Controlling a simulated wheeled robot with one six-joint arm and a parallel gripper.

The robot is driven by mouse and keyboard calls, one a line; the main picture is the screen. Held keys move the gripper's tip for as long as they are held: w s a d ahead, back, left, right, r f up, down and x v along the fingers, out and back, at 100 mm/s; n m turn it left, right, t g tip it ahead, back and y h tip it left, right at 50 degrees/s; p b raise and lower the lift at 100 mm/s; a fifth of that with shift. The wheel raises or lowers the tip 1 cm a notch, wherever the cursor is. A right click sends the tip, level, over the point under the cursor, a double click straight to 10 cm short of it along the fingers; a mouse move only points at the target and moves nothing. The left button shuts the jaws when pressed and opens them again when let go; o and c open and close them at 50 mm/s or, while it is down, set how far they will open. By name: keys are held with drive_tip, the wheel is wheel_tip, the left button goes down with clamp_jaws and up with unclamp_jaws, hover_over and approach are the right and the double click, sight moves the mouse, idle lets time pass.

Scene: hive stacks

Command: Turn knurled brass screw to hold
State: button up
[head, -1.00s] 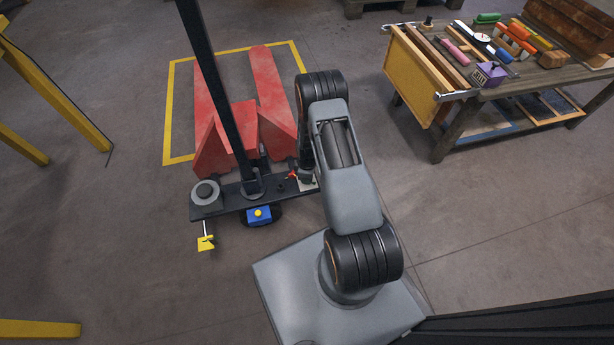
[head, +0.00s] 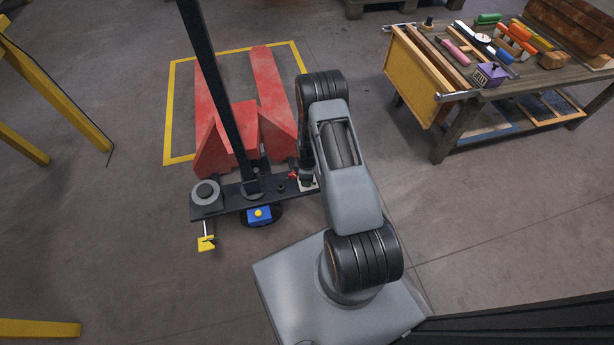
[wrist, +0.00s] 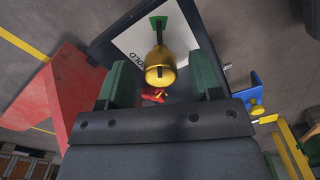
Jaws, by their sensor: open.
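The brass screw (wrist: 160,67) shows in the wrist view as a rounded gold knob with a dark mark on its face. It stands between the two green fingers of my gripper (wrist: 163,82), which are open with a gap on each side of it. A white plate (wrist: 135,50) behind it bears the word HOLD to the left of the knob, and a green patch (wrist: 158,20) lies above. In the head view my gripper (head: 306,181) is small and partly hidden by my arm, at the right end of a dark crossbar (head: 228,197). The screw cannot be made out there.
A red part (wrist: 153,95) sits just below the screw. A red pallet truck (head: 208,95) stands behind. A tool-covered workbench (head: 540,80) is at right.

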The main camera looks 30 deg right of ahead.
wheel_tip(320, 180, up, 14)
drive_tip(key=p, duration=0.5)
drive_tip(key=shift+f, duration=0.1)
idle(0.5)
drive_tip(key=s+a+r+m+t+p, duration=0.15)
drive_tip(key=r+p, duration=0.55)
drive_tip(key=r, duration=1.1)
drive_tip(key=s+a+r+m+p, duration=0.1)
drive_tip(key=a+r+m+p, duration=0.2)
drive_tip(key=r+p, duration=0.95)
drive_tip(key=s+a+r+m+p, duration=0.2)
drive_tip(key=s+r+p, duration=0.1)
drive_tip(key=r, duration=0.7)
drive_tip(key=s+a+r+m+t+p, duration=0.1)
drive_tip(key=s+r+m+p, duration=0.1)
drive_tip(key=s+r, duration=0.4)
drive_tip(key=s+a+r+m+t+p, duration=0.1)
drive_tip(key=s+r+p, duration=0.3)
drive_tip(key=r, duration=1.2)
drive_tip(key=shift+s+a+m+p, duration=0.35)
drive_tip(key=shift+a+m, duration=0.45)
drive_tip(key=shift+m, duration=0.05)
